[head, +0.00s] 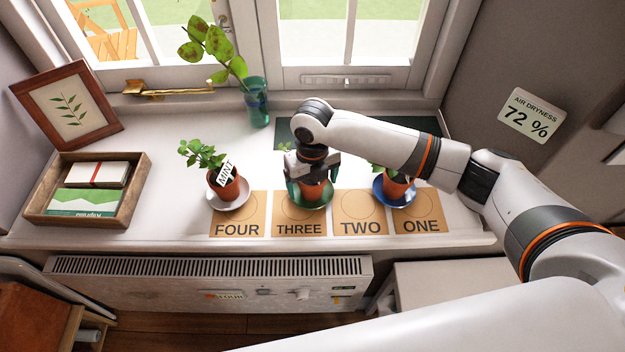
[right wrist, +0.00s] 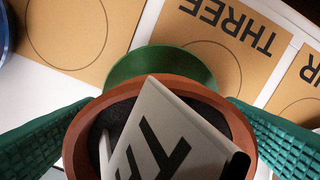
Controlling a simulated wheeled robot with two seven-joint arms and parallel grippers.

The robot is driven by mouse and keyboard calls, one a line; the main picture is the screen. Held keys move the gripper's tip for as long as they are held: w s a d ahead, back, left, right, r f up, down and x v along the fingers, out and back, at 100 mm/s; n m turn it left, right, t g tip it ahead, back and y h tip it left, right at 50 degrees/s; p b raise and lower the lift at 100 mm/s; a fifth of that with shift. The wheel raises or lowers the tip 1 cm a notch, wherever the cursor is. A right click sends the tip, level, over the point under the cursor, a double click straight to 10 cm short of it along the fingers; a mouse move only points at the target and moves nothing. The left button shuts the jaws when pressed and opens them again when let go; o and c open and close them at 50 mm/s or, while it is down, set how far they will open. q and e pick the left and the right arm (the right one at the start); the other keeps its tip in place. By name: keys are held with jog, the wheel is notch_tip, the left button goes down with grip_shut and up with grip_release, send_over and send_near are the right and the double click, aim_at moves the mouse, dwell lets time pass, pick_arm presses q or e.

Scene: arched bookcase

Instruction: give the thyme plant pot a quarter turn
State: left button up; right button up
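A terracotta pot (head: 313,190) is at the green saucer (head: 327,201) on the card marked THREE (head: 299,229). My right gripper (head: 313,178) is over it from above. In the right wrist view its green fingers press both sides of the pot (right wrist: 76,150). A pale label (right wrist: 165,135) in the pot shows only some of its letters, so I cannot read the whole name; dark soil surrounds it. The green saucer (right wrist: 165,63) shows past the rim. I cannot tell whether the pot rests on it or is slightly raised. My left gripper is not in view.
The MINT pot (head: 222,187) stands on a pale saucer at card FOUR, close on the left. Another pot (head: 396,187) is on a blue saucer (head: 402,200) to the right, partly under my arm. A glass vase (head: 257,105) and wooden tray (head: 130,202) stand farther left.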

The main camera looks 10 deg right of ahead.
notch_tip(320, 180, up, 12)
dwell(0.6)
